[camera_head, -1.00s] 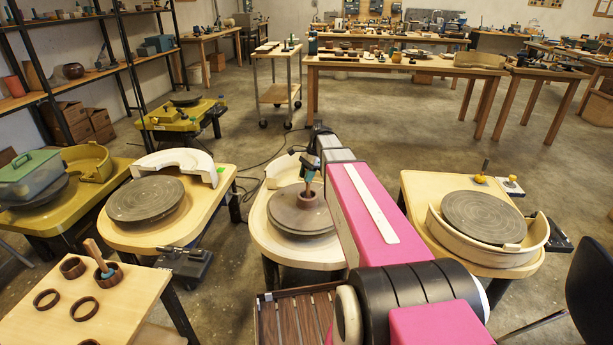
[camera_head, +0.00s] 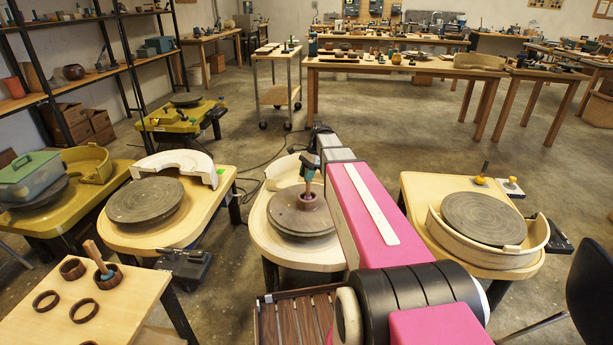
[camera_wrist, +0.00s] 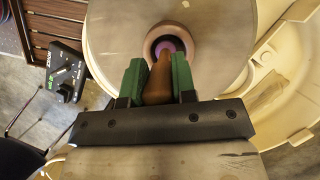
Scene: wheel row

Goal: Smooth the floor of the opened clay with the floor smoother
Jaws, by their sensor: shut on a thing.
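The opened clay (camera_head: 318,211) is a low brown ring on the grey wheel head (camera_head: 290,226) of the middle wheel. It shows as a round brown rim (camera_wrist: 190,38) in the wrist view. My gripper (camera_head: 309,165) is above the clay, its green fingers (camera_wrist: 156,80) shut on the brown handle of the floor smoother (camera_wrist: 158,82). The smoother reaches down into the opening, where a purple part (camera_wrist: 169,46) shows. Whether its tip touches the clay floor is hidden.
Other wheels stand at left (camera_head: 145,200) and right (camera_head: 483,218). A cream splash pan (camera_wrist: 295,85) curves around the middle wheel. A small table (camera_head: 95,310) at front left holds several dark rings and a wooden-handled tool (camera_head: 98,258). A slatted surface (camera_head: 290,320) is in front.

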